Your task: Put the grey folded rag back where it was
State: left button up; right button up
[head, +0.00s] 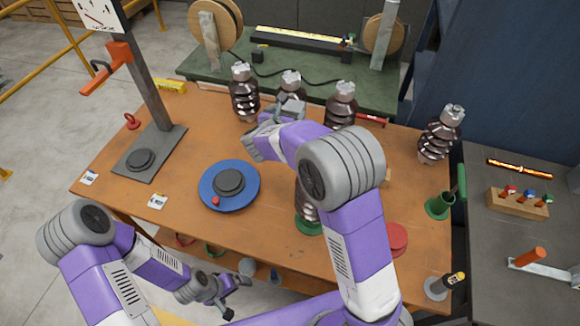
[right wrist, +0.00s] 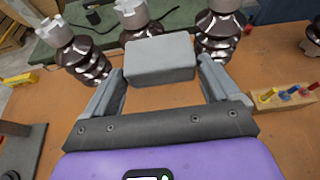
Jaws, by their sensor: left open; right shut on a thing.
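The grey folded rag (right wrist: 160,60) is a pale block between the two fingers of my right gripper (right wrist: 160,85) in the right wrist view. The gripper is shut on it. In the head view the rag (head: 289,108) is partly hidden by my right gripper (head: 275,122), over the back middle of the orange workbench (head: 180,205). It is in front of the brown insulators; I cannot tell whether it touches the bench. My left gripper (head: 228,298) is open and empty, low at the bench's front edge.
Brown ribbed insulators (head: 244,95), (head: 340,105), (head: 438,135) stand along the back and right; another is partly hidden by my right arm. A blue turntable (head: 205,195) and a dark stand base (head: 165,150) lie left. A wooden block with coloured pegs (right wrist: 285,97) shows right in the wrist view.

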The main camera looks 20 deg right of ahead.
jog(key=b, duration=1.1)
send_over(287, 168)
notch_tip(287, 168, down, 12)
jog(key=f, duration=0.1)
notch_tip(287, 168, down, 10)
jog(key=b, duration=0.2)
jog(key=shift+w+r+b, duration=0.1)
jog(key=shift+r+b, duration=0.05)
jog(key=shift+b, duration=0.15)
jog(key=o, duration=0.7)
jog(key=shift+c, duration=0.2)
jog(key=shift+o, duration=0.5)
jog(key=p+v, duration=0.1)
jog(key=v, duration=1.1)
jog(key=shift+a, duration=0.1)
jog(key=shift+w, duration=0.1)
